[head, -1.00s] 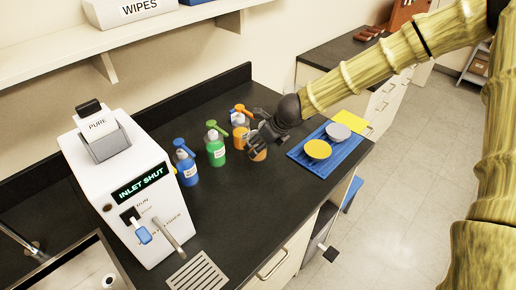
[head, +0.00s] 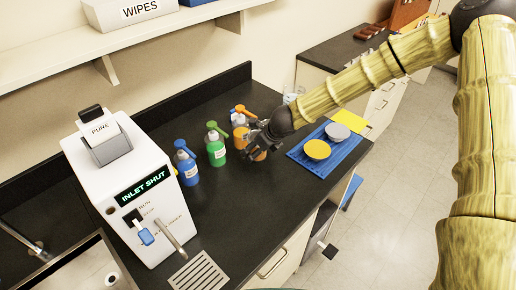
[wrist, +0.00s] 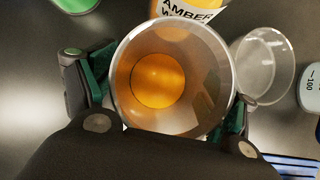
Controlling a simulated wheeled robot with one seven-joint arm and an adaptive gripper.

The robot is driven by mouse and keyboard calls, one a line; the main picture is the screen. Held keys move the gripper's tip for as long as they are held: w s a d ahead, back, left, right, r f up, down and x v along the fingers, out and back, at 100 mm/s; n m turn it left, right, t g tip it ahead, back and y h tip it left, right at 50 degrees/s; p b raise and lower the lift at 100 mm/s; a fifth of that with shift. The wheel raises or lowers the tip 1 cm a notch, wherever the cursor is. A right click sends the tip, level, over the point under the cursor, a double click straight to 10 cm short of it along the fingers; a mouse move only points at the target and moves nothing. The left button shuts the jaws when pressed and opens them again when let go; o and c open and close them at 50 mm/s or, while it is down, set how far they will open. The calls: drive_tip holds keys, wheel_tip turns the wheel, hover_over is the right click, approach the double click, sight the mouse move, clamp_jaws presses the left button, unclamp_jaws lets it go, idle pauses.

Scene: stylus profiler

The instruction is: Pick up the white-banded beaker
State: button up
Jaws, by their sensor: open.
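A clear glass beaker (wrist: 172,78) with a pale rim, an amber look inside, fills the middle of the wrist view. My gripper (wrist: 158,95) is open, with one finger at the left and one at the right of this beaker; I cannot tell whether they touch it. In the head view my gripper (head: 257,140) is low over the counter, largely covering the beaker, of which an amber part (head: 259,155) shows below. A second, clear beaker (wrist: 268,66) stands to the right in the wrist view. I cannot make out a white band on either.
An amber-labelled bottle (wrist: 190,10) stands close behind the beaker. Blue (head: 187,165) and green (head: 216,148) bottles stand to the left. A blue mat (head: 299,156) with yellow and grey dishes lies right. A white machine (head: 130,200) reads INLET SHUT.

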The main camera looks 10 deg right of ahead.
drive_tip(key=shift+w+f, duration=0.15)
drive_tip(key=shift+w, duration=0.05)
drive_tip(key=c, duration=0.4)
drive_tip(key=shift+s, duration=0.15)
drive_tip(key=c, duration=0.6)
drive_tip(key=shift+c, duration=0.5)
wheel_tip(320, 180, up, 4)
drive_tip(key=p, duration=0.3)
drive_tip(key=shift+f, duration=0.1)
drive_tip(key=c, duration=0.6)
drive_tip(key=s+d, duration=0.3)
drive_tip(key=s+d+r+p, duration=0.1)
drive_tip(key=s+d, duration=0.3)
drive_tip(key=s+d+p, duration=0.1)
drive_tip(key=s+d, duration=0.3)
drive_tip(key=shift+d+r, duration=0.2)
drive_tip(key=shift+d, duration=0.05)
drive_tip(key=shift+c, duration=0.2)
